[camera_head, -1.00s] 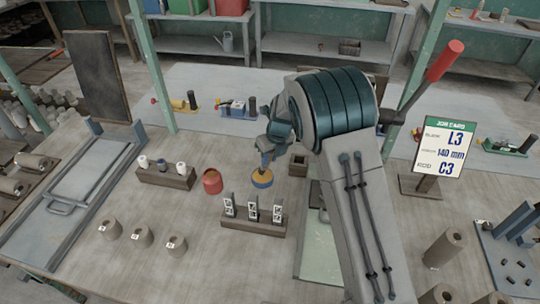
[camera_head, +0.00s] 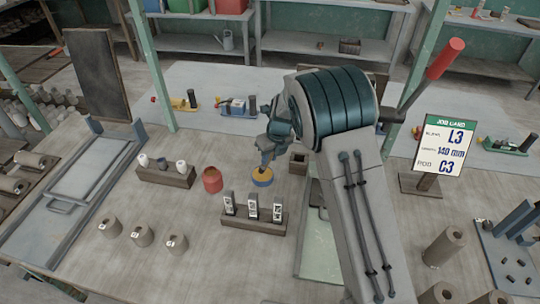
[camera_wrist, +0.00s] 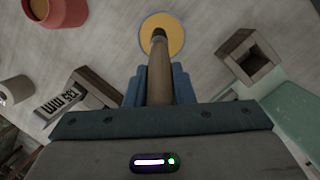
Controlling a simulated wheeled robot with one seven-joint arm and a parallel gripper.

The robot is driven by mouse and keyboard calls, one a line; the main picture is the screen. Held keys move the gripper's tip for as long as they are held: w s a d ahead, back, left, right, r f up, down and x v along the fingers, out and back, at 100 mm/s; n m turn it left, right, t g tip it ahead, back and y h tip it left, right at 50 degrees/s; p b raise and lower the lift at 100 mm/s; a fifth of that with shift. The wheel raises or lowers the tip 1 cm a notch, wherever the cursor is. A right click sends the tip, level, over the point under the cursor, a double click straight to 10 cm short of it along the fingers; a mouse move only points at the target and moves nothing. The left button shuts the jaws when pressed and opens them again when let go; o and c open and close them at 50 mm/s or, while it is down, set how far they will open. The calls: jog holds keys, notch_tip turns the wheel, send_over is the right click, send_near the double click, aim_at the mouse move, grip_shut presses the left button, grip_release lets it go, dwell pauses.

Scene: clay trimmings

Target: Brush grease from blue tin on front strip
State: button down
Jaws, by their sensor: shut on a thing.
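The blue tin (camera_head: 262,178) stands on the table, filled with yellow grease; its round yellow top with a thin blue rim also shows in the wrist view (camera_wrist: 163,32). My gripper (camera_wrist: 158,85) is shut on a brush with a brown wooden handle (camera_wrist: 159,72). The brush points at the tin, and its far end overlaps the yellow grease in the wrist view. I cannot tell whether the bristles touch the grease. In the head view my gripper (camera_head: 267,155) is directly above the tin. A pale green strip (camera_head: 320,250) lies partly hidden behind my arm.
A red tin (camera_head: 212,180) stands close left of the blue tin. A rack with several labelled pieces (camera_head: 252,222) is in front, and a small hollow wooden block (camera_head: 299,163) is to the right. A job card (camera_head: 444,147) reads L3, 140 mm, C3.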

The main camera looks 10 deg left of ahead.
jog(key=shift+f, duration=0.45)
dwell(1.4)
jog(key=p+v, duration=0.2)
jog(key=a+p+v, duration=0.1)
jog(key=p+v, duration=0.1)
jog(key=v, duration=0.1)
jog(key=shift+w+r, duration=0.1)
jog(key=shift+w, duration=0.1)
jog(key=shift+a+v, duration=0.2)
jog(key=shift+v, duration=0.8)
jog(key=shift+w, duration=0.1)
